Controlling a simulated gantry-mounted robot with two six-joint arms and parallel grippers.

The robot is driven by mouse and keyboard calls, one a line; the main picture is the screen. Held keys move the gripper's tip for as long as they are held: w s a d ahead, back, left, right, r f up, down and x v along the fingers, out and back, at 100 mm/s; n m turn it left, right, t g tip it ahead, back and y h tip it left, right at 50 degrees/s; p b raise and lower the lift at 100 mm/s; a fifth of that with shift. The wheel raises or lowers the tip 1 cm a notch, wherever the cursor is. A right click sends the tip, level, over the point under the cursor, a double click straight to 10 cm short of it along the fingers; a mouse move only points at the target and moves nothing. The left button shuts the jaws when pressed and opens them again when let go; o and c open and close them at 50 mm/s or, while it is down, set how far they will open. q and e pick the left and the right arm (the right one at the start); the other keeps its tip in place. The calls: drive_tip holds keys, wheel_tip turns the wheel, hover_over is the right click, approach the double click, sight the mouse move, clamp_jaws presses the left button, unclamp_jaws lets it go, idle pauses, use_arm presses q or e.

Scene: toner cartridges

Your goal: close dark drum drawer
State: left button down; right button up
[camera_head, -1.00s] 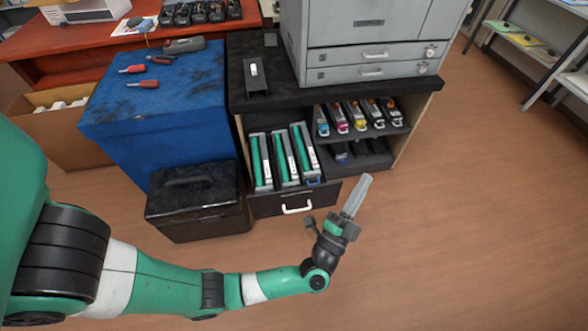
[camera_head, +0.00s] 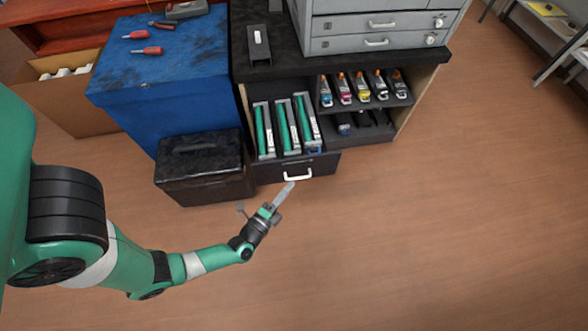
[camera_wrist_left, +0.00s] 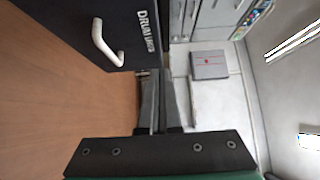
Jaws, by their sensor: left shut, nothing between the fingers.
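The dark drum drawer (camera_head: 268,175) is pulled out of the lower left of the black cabinet and holds several green drum units (camera_head: 287,127). Its pale handle (camera_head: 298,175) is on the front face. The left wrist view shows the drawer front (camera_wrist_left: 62,20) with its white DRUM UNITS lettering, and the handle (camera_wrist_left: 105,45). My left gripper (camera_head: 287,190) is shut and empty, with its fingertips just in front of the drawer near the handle. Its fingers also show in the left wrist view (camera_wrist_left: 159,100), beside the drawer front. I cannot tell whether they touch it. My right gripper is not in view.
A black case (camera_head: 203,165) stands left of the drawer, in front of a blue cabinet (camera_head: 165,75). A shelf (camera_head: 372,104) with several coloured toner cartridges is right of the drawer. The floor (camera_head: 420,240) in front is clear.

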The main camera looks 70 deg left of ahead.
sight(301, 159)
use_arm(q)
drive_tip(key=w+a+b, duration=0.1)
drive_tip(key=a, duration=0.1)
drive_tip(key=w+a+b, duration=0.1)
drive_tip(key=w+b, duration=0.1)
drive_tip(key=w+a+b, duration=0.1)
drive_tip(key=a+b, duration=0.1)
drive_tip(key=shift+w+a+f, duration=0.2)
drive_tip(key=shift+a+f, duration=0.1)
drive_tip(key=shift+a, duration=0.05)
drive_tip(key=shift+a+r, duration=0.2)
drive_tip(key=shift+a, duration=0.2)
drive_tip(key=shift+w+r, duration=0.1)
